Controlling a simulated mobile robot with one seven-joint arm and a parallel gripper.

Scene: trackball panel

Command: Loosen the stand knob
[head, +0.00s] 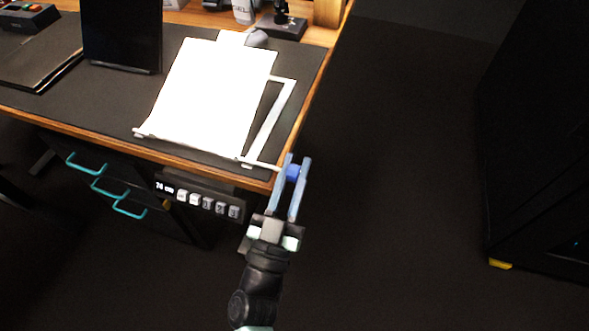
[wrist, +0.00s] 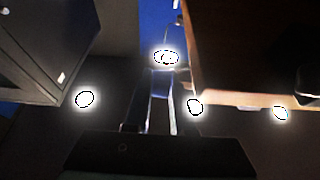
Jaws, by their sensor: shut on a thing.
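The stand (head: 270,120) is a pale frame on the desk's right side, with a white sheet or board (head: 205,90) leaning on it. Its blue knob (head: 293,172) sits at the end of the stand's lower bar, at the desk's front right corner. My gripper (head: 297,160) reaches up from below, with one finger on each side of the knob, and is shut on it. In the wrist view a blue patch, seemingly the knob (wrist: 162,88), shows between the fingers. The fingers partly hide the knob.
The wooden desk (head: 318,95) has a dark mat and a dark upright screen (head: 122,35). A button panel (head: 200,198) hangs under the front edge, near teal drawer handles (head: 108,188). A black cabinet (head: 535,130) stands at the right. The floor between is clear.

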